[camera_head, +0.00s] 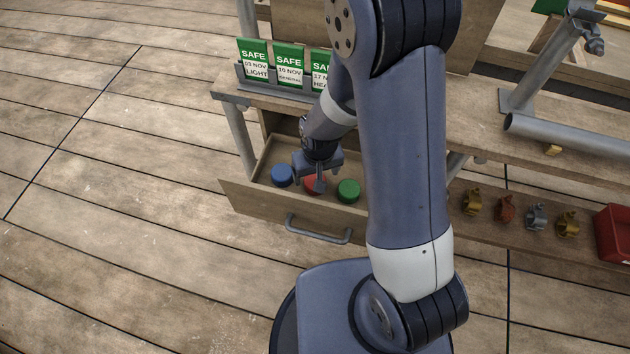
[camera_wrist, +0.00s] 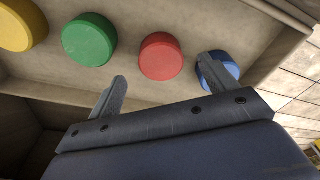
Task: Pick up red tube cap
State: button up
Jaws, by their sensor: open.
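The red tube cap (camera_wrist: 160,57) is a round disc in an open wooden drawer (camera_head: 262,205). In the head view the red cap (camera_head: 311,187) is partly hidden by my gripper (camera_head: 308,182), which points down over it. In the wrist view my gripper (camera_wrist: 165,68) is open, with its two fingers apart and nothing between them. The red cap shows just beyond the gap between the fingertips, nearer the right finger. The right finger partly covers the blue cap (camera_wrist: 222,70).
A green cap (camera_wrist: 90,40) and a yellow cap (camera_wrist: 20,24) lie in the same row. The drawer walls stand close around. Green tags (camera_head: 289,65) stand on the bench above. Clamps (camera_head: 535,215) and a red bin (camera_head: 612,233) are on the right.

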jog(key=shift+w+a+f+b, duration=0.1)
jog(key=shift+w+f+b, duration=0.1)
jog(key=shift+f, duration=0.95)
jog(key=shift+w+a+f+b, duration=0.1)
jog(key=shift+w+f, duration=0.05)
jog(key=shift+f, duration=1)
jog(key=shift+c, duration=0.2)
jog(key=c, duration=1)
notch_tip(320, 180, up, 10)
jog(key=shift+r+p, duration=0.1)
jog(key=shift+p, duration=0.8)
